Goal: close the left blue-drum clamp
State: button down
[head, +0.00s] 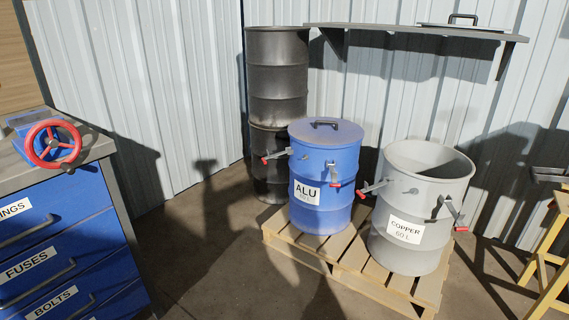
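The blue drum (340,205), labelled ALU, stands upright on a wooden pallet. Its blue lid (326,131) with a dark handle lies on top. The left blue-drum clamp (277,155) sits near the rim; its grey lever sticks out sideways to the left, away from the wall, and ends in a red tip. The right blue-drum clamp (334,174) points down along the drum front, with its red tip low. Whether either clamp's hook catches the lid is too small to tell. My gripper is not in view.
A lidless grey COPPER drum (400,255) with two red-tipped clamps stands close on the right, on the same pallet (285,244). Dark stacked drums (277,70) stand behind. A shelf (420,35) hangs above. A blue drawer cabinet (60,250) is at left; floor between is clear.

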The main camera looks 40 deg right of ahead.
aim_at(263, 159)
jog(key=u, duration=0.1)
jog(key=i, duration=1.1)
jog(key=u, duration=0.5)
